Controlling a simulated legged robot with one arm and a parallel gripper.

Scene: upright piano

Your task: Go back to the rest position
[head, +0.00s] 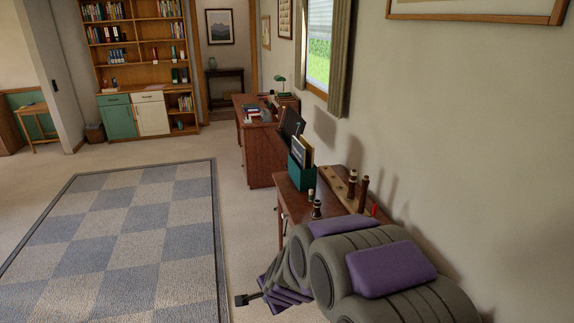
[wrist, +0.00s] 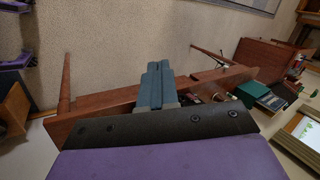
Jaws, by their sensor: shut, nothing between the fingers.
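My gripper (head: 241,299) shows small and dark at the lower middle of the head view, at the end of my folded grey and purple arm. In the wrist view its two blue-grey fingers (wrist: 156,82) lie together with nothing between them. It is in free space above the carpet, to the left of a small wooden table (head: 292,203) and apart from it. The table also appears tilted behind the fingers in the wrist view (wrist: 88,118). My arm hides part of the table's near end.
On the small table stand a green holder (head: 301,175) with books or folders and several dark wooden turned pieces. A desk (head: 262,160) stands beyond it along the right wall. The checkered rug (head: 120,235) at left is clear. A bookcase (head: 147,65) stands at the back.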

